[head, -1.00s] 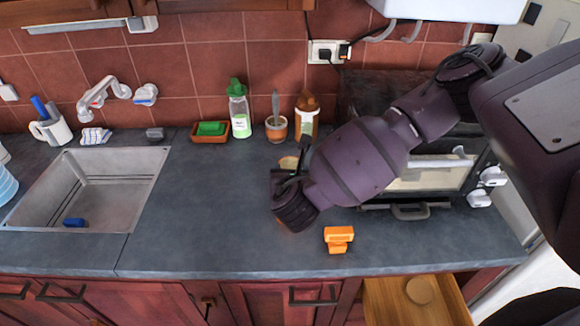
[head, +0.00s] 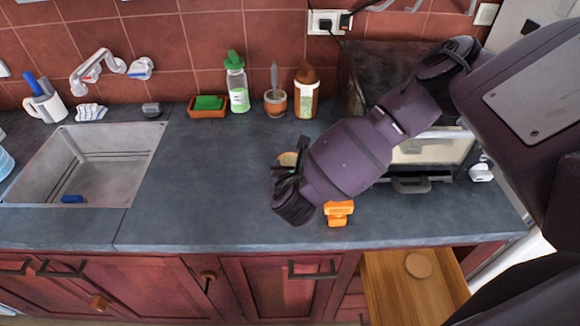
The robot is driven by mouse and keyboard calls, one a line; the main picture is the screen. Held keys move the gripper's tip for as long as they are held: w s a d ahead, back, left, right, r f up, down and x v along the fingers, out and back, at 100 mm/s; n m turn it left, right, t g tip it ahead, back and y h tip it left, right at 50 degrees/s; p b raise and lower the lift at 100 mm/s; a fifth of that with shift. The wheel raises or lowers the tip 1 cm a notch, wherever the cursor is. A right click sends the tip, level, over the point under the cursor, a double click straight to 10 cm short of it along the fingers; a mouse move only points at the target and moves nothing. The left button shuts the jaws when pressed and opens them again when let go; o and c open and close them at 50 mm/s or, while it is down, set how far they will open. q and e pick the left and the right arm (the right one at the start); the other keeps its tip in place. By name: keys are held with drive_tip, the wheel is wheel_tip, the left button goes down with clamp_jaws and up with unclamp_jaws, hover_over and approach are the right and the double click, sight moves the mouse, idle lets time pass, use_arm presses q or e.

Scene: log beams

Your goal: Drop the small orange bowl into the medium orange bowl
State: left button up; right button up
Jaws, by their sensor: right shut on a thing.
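My right gripper (head: 287,171) is over the middle of the counter, reaching in from the right, and is mostly hidden by its own dark wrist. It is shut on a small tan-orange bowl, the small orange bowl (head: 288,158), whose rim shows just behind the dark fingers. The height of the bowl above the counter is hard to tell. I cannot make out the medium orange bowl as a separate thing; it may be hidden behind my right wrist. My left gripper is not in view.
An orange object (head: 338,213) lies near the counter's front edge. A sink (head: 85,165) is at left. A soap dish (head: 208,112), green-capped bottle (head: 238,90), pot (head: 275,103) and brown-topped jar (head: 306,95) stand behind. A toaster oven (head: 425,150) is at right; an open drawer (head: 395,285) is below.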

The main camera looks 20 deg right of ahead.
drive_tip(key=o, duration=1)
wheel_tip(320, 180, up, 2)
drive_tip(key=shift+r+p, duration=0.25)
drive_tip(key=shift+p, duration=1)
wheel_tip(320, 180, up, 4)
drive_tip(key=shift+r, duration=0.25)
